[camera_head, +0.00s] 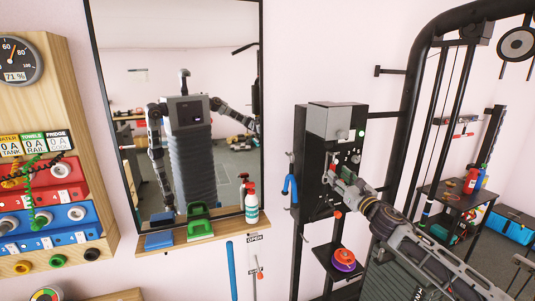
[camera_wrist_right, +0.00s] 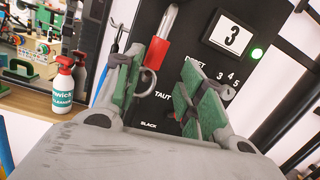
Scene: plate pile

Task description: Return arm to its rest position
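My right arm comes in from the lower right in the head view. Its gripper (camera_head: 343,187) is in front of the black wall-mounted panel (camera_head: 312,170). In the right wrist view the two green-padded fingers of this gripper (camera_wrist_right: 170,88) stand apart with nothing held between them. A red sleeve on a metal rod (camera_wrist_right: 157,50) and a metal ring (camera_wrist_right: 146,84) show close behind the left finger; I cannot tell whether they touch it. My left gripper is not directly in view.
A mirror (camera_head: 215,70) reflects my body. Its wooden ledge (camera_head: 215,232) holds a spray bottle (camera_head: 251,205) and green and blue blocks. A black tubular frame (camera_head: 415,90) stands right of the panel. A shelf below the panel holds a red and purple object (camera_head: 344,260).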

